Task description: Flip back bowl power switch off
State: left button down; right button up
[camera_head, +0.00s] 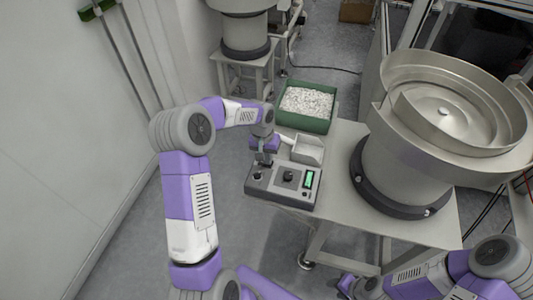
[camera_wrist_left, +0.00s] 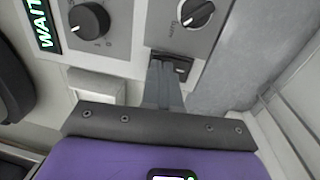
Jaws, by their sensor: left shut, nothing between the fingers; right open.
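A grey control box (camera_head: 284,186) sits on the metal table, with dark knobs and a green-lit display (camera_head: 309,179). In the left wrist view the display (camera_wrist_left: 41,24) reads "WAIT", beside two black knobs (camera_wrist_left: 89,20) (camera_wrist_left: 196,12). A black switch (camera_wrist_left: 182,66) is set in the panel below them, partly hidden by my fingers. My left gripper (camera_head: 265,160) is shut and empty, pointing down at the box's left part; its fingertips (camera_wrist_left: 166,66) are at the switch, and contact cannot be told. My right gripper (camera_head: 347,286) is open at the bottom, away from the box.
A large metal bowl feeder (camera_head: 376,178) stands right of the box. A second feeder (camera_head: 245,35) stands at the back. A green bin (camera_head: 305,126) of white parts and a metal scoop (camera_head: 307,150) lie behind the box. A wall is on the left.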

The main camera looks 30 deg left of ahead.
dwell(0.3)
pick_arm(q)
jog(key=shift+d+f, duration=0.15)
jog(key=shift+f, duration=0.15)
jog(key=shift+s, duration=0.1)
jog(key=shift+s+a+r+p, duration=0.1)
jog(key=shift+a+p, duration=0.2)
jog(key=shift+a, duration=0.6)
jog(key=shift+d+r, duration=0.1)
